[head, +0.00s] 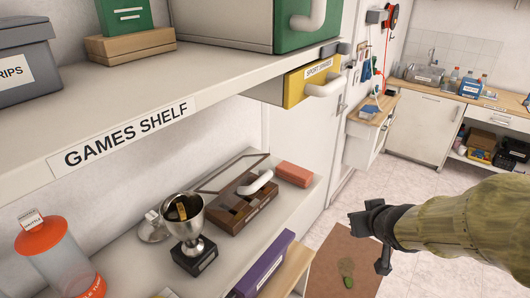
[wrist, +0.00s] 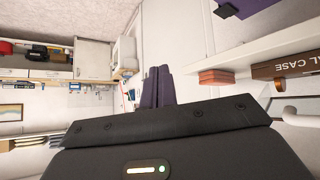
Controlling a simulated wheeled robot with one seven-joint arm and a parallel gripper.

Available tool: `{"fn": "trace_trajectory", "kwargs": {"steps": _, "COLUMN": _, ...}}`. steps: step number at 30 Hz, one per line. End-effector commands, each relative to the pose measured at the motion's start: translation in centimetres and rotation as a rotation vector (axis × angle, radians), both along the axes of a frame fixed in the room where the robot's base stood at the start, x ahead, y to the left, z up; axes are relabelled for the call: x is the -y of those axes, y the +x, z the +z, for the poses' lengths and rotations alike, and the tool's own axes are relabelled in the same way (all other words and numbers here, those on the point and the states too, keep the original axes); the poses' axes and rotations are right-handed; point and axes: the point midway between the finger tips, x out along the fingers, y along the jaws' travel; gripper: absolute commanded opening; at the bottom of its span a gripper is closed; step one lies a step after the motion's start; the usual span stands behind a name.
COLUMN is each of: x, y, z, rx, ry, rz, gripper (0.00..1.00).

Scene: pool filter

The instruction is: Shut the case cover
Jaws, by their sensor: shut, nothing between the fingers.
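The brown case (head: 240,211) sits on the lower shelf, right of a silver trophy cup. Its framed, see-through cover (head: 212,181) appears raised and tilted at the back of the case. A white curved handle (head: 256,182) shows at the case. In the wrist view the case front (wrist: 288,67) with part of its lettering is at the right edge; the cover is not clear there. My gripper (head: 356,224) is over the floor, right of the shelf and well apart from the case. Its dark fingers (wrist: 157,86) are together and empty in the wrist view.
A yellow drawer (head: 306,83) juts out. Open floor lies around my gripper.

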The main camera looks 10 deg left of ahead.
Motion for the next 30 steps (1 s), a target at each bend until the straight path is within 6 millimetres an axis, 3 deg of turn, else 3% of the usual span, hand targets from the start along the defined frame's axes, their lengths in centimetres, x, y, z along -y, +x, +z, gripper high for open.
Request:
{"fn": "trace_trajectory", "kwargs": {"steps": 1, "x": -1.6, "y": 1.0, "z": 3.5, "rx": 0.054, "ry": 0.018, "rz": 0.070, "gripper": 0.00}}
{"fn": "trace_trajectory", "kwargs": {"steps": 3, "x": -4.0, "y": 1.7, "z": 6.6, "rx": 0.116, "ry": 0.052, "rz": 0.174, "gripper": 0.00}}
{"fn": "trace_trajectory", "kwargs": {"steps": 8, "x": -9.8, "y": 1.4, "z": 12.9, "rx": 0.193, "ry": 0.144, "rz": 0.437, "gripper": 0.00}}
{"fn": "trace_trajectory", "kwargs": {"steps": 12, "x": -14.0, "y": -0.8, "z": 17.0, "rx": 0.181, "ry": 0.218, "rz": 0.669, "gripper": 0.00}}
{"fn": "trace_trajectory", "kwargs": {"steps": 15, "x": -15.8, "y": -2.5, "z": 18.5, "rx": 0.144, "ry": 0.251, "rz": 0.789, "gripper": 0.00}}
{"fn": "trace_trajectory", "kwargs": {"steps": 19, "x": -16.6, "y": -3.9, "z": 18.9, "rx": 0.107, "ry": 0.269, "rz": 0.866, "gripper": 0.00}}
{"fn": "trace_trajectory", "kwargs": {"steps": 30, "x": -16.8, "y": -4.0, "z": 18.6, "rx": 0.102, "ry": 0.270, "rz": 0.873, "gripper": 0.00}}
